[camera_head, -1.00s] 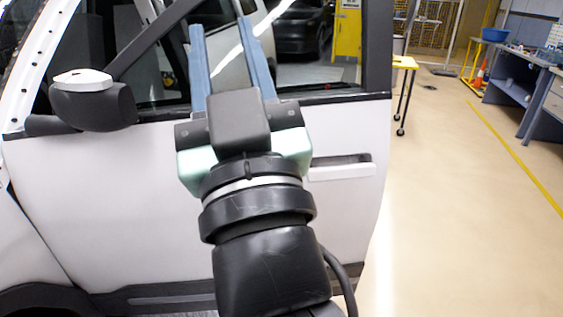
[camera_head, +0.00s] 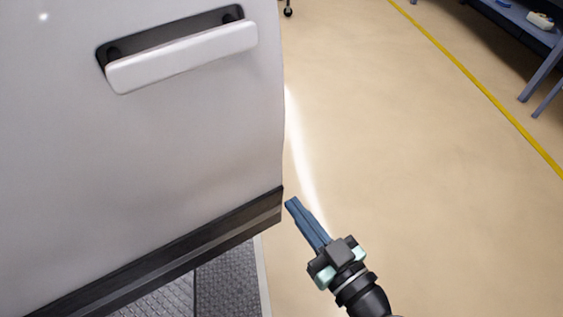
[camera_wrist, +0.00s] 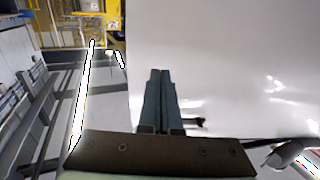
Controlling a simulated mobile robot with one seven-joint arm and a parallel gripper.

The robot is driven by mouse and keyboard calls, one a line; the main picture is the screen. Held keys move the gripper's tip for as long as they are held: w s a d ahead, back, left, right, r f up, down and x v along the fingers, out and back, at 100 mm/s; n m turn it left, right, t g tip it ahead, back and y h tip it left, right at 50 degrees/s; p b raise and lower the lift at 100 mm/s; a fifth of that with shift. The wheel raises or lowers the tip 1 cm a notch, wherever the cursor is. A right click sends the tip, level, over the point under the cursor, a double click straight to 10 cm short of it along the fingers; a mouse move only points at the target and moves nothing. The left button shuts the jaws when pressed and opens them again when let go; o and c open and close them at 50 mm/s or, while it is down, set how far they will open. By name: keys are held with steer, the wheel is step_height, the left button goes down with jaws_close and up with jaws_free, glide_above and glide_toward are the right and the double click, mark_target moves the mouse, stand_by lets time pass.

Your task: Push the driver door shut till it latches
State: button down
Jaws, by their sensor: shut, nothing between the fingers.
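The white driver door (camera_head: 150,150) fills the left of the head view. Its pale handle (camera_head: 185,57) sits in a dark recess near the top. A dark trim strip (camera_head: 150,265) runs along its lower edge. The door stands open, with grey textured floor panels showing below it. My gripper (camera_head: 292,203) is shut and empty, its blue fingers pointing up and left beside the door's lower free corner. Whether it touches the door cannot be told. In the wrist view, the shut fingers (camera_wrist: 159,72) lie before a large white panel (camera_wrist: 225,65). The latch is not visible.
Open beige floor (camera_head: 400,130) lies right of the door, crossed by a yellow line (camera_head: 470,75). A blue workbench (camera_head: 520,25) stands at the upper right. The wrist view shows yellow fencing (camera_wrist: 70,20) at the upper left.

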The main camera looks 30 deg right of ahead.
mark_target(251, 150)
steer(key=w, duration=0.4)
steer(key=w+a, duration=0.1)
steer(key=w, duration=0.8)
steer(key=shift+w+a, duration=0.1)
steer(key=shift+a, duration=0.25)
